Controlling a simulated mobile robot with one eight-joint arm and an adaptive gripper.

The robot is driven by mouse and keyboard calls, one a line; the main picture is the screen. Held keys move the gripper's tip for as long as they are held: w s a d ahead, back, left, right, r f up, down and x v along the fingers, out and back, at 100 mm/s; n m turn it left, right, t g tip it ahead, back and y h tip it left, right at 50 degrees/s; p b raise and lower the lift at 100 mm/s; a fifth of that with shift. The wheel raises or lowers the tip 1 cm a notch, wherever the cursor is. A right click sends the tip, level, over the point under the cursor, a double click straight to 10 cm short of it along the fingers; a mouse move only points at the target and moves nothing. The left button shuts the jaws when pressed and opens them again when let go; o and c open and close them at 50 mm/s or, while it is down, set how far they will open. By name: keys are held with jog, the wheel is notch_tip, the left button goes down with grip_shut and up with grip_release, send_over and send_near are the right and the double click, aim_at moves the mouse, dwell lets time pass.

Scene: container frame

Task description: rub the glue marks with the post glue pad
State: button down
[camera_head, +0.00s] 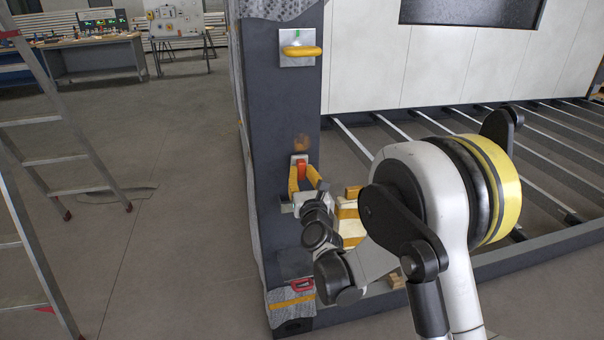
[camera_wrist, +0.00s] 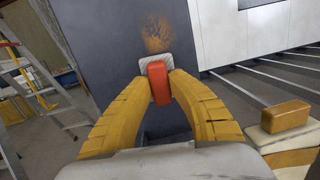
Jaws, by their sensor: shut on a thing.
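My gripper (camera_head: 307,178) has its yellow fingers closed on the red-orange handle of a pad (camera_head: 300,157). In the wrist view the gripper (camera_wrist: 160,85) holds this red handle, with the pad's pale grey plate (camera_wrist: 153,65) facing the post. A brown-orange glue mark (camera_head: 301,142) shows on the dark grey post (camera_head: 275,120), just above the pad. The mark also shows in the wrist view (camera_wrist: 157,35), and the plate's upper edge lies close under it. I cannot tell whether the plate touches the post.
A metal plate with a yellow handle (camera_head: 300,51) is higher on the post. A red handle-like piece (camera_head: 302,285) is near its foot. A yellow block (camera_wrist: 285,115) sits on a striped stand at right.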

jog(key=shift+w+a, duration=0.2)
jog(key=shift+w, duration=0.45)
jog(key=shift+d, duration=0.1)
